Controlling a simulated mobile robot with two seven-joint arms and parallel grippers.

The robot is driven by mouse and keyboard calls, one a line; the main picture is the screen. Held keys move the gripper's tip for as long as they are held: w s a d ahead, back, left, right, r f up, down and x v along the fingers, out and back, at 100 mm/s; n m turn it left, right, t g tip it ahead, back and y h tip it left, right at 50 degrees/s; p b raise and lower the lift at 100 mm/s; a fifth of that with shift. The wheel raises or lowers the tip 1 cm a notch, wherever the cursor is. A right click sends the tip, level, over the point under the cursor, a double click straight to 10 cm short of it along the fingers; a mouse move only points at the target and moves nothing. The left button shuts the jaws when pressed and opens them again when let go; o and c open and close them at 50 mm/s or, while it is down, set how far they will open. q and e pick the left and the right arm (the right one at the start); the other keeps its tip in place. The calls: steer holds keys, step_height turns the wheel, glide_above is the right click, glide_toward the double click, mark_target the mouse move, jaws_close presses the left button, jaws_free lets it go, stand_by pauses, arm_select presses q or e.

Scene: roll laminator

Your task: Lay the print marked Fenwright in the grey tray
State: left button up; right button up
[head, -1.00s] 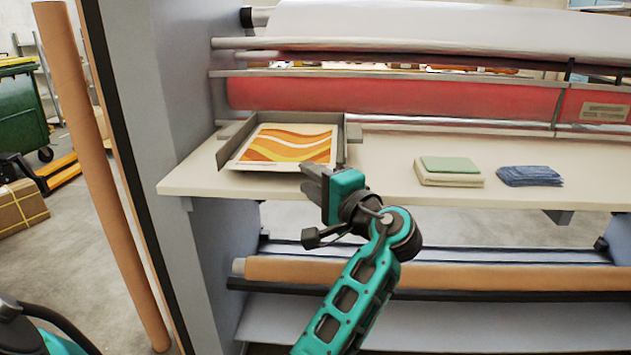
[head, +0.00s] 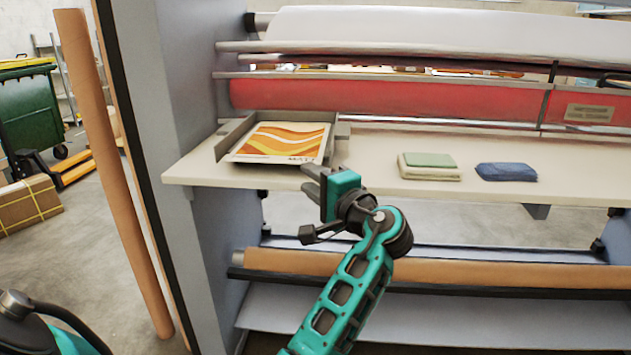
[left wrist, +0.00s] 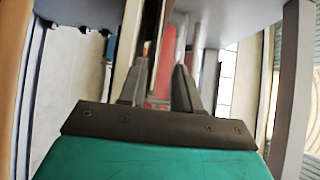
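A print (head: 284,140) with orange, yellow and white waves lies flat in the grey tray (head: 232,136), on the left end of the cream shelf. Small dark lettering shows at its front right edge, too small to read surely. My left gripper (head: 308,180) is in front of the shelf edge, just below the print's front right corner in the head view. Its two fingers are apart with nothing seen between them. The fingers also show apart in the left wrist view (left wrist: 158,88). My right gripper is not in view.
Green and cream folded cloths (head: 430,168) and a blue cloth (head: 506,172) lie on the shelf to the right. The red roller (head: 390,98) runs behind the shelf. A grey side panel (head: 185,110) stands left of the tray. Shelf between tray and cloths is clear.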

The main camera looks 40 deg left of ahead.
arm_select(q)
steer(key=shift+s+d, duration=0.15)
steer(key=shift+d, duration=0.25)
steer(key=shift+f, duration=0.15)
steer(key=s+d+f+m+t+h, duration=0.1)
steer(key=d+f+m+t+h, duration=0.3)
steer(key=f, duration=0.6)
steer(key=s+d+f+t+h, duration=0.1)
steer(key=d+f+h, duration=0.3)
steer(key=f, duration=0.7)
steer(key=s+d+f+n+h, duration=0.2)
steer(key=s+d+f+h, duration=0.3)
steer(key=s, duration=0.4)
steer(key=s+d+f+n+h, duration=0.3)
steer(key=s+d+f+h, duration=0.3)
steer(key=s, duration=0.3)
steer(key=shift+s+d+f+h, duration=0.15)
steer(key=shift+d+f+h, duration=0.15)
steer(key=shift+d, duration=0.1)
